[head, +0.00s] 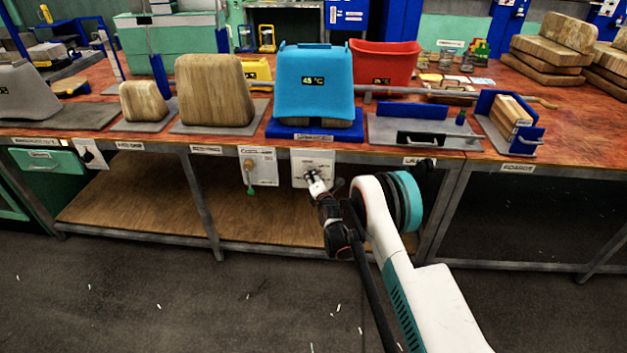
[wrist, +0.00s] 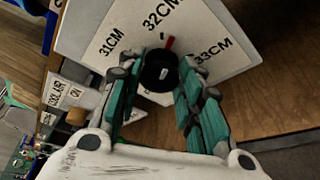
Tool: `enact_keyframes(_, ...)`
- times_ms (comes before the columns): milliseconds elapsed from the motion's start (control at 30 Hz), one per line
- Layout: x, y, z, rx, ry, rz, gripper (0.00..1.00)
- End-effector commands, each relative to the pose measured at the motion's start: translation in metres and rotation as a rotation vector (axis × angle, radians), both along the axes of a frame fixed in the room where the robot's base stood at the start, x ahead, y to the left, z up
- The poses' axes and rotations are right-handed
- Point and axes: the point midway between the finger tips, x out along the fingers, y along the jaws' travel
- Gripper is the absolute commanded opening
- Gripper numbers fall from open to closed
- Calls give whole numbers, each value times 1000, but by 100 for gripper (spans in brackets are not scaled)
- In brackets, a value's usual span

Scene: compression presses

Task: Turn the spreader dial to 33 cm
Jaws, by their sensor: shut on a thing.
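The spreader dial is a round black knob (wrist: 157,75) with a red pointer (wrist: 169,43) on a white panel (wrist: 235,45) marked 31CM, 32CM and 33CM. The pointer stands just to the 32CM label's 33CM side, nearer 32CM. My gripper (wrist: 160,80) is shut on the knob, with a teal-padded finger on either side of it. In the head view, my gripper (head: 314,184) is at the white panel (head: 313,158) on the bench front, and the knob is hidden there.
Another white panel (head: 259,165) with a yellow-green handle hangs just left of the dial panel. Above, a blue press (head: 315,90) showing 45 °C stands on the bench. A wooden shelf (head: 140,205) lies below. The floor before the bench is largely clear.

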Motion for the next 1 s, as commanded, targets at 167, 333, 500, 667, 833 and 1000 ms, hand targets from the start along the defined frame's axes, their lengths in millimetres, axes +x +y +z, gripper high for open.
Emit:
enact_keyframes(167, 0, 0, -1, 9, 0, 0, 10)
enact_keyframes(333, 0, -1, -1, 9, 0, 0, 10)
enact_keyframes(500, 0, 0, -1, 9, 1, 1, 45)
enact_keyframes(667, 0, 0, -1, 9, 0, 0, 53)
enact_keyframes(833, 0, 0, 0, 9, 0, 0, 53)
enact_keyframes(1000, -9, -3, 2, 9, 0, 0, 53)
